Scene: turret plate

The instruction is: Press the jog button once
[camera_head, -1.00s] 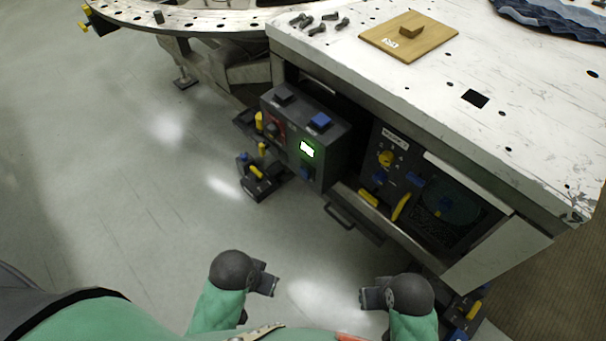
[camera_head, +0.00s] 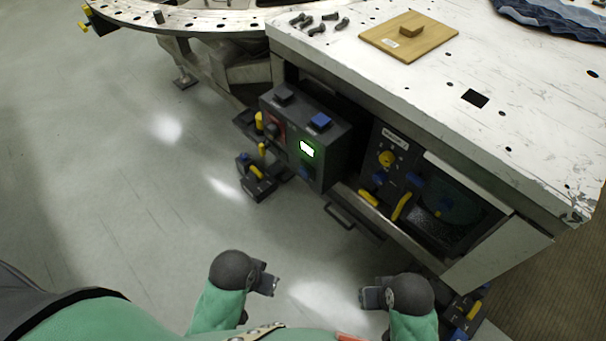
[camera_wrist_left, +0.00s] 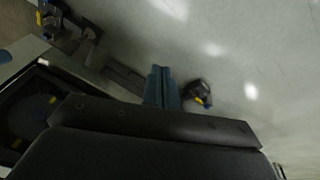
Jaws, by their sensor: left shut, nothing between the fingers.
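A dark grey control box (camera_head: 330,138) is mounted at the front of the table. It has a black button (camera_head: 284,96) and a blue button (camera_head: 320,121) on top. Its front has a green-lit display (camera_head: 307,149), a blue part (camera_head: 305,172) below it and a red panel with a dark knob (camera_head: 273,130). I cannot read which one is the jog button. My left gripper (camera_head: 271,285) is shut and empty, low over the floor and well short of the box; its fingers also show in the left wrist view (camera_wrist_left: 160,83). My right gripper (camera_head: 368,298) is apart from everything; its jaw state is unclear.
The white perforated table (camera_head: 440,85) carries several dark bolts (camera_head: 318,22) and a wooden board (camera_head: 408,38). An open bay with a yellow knob (camera_head: 387,158) and yellow handles lies right of the box. A small dark device (camera_head: 257,180) sits low beside it. Floor before my grippers is clear.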

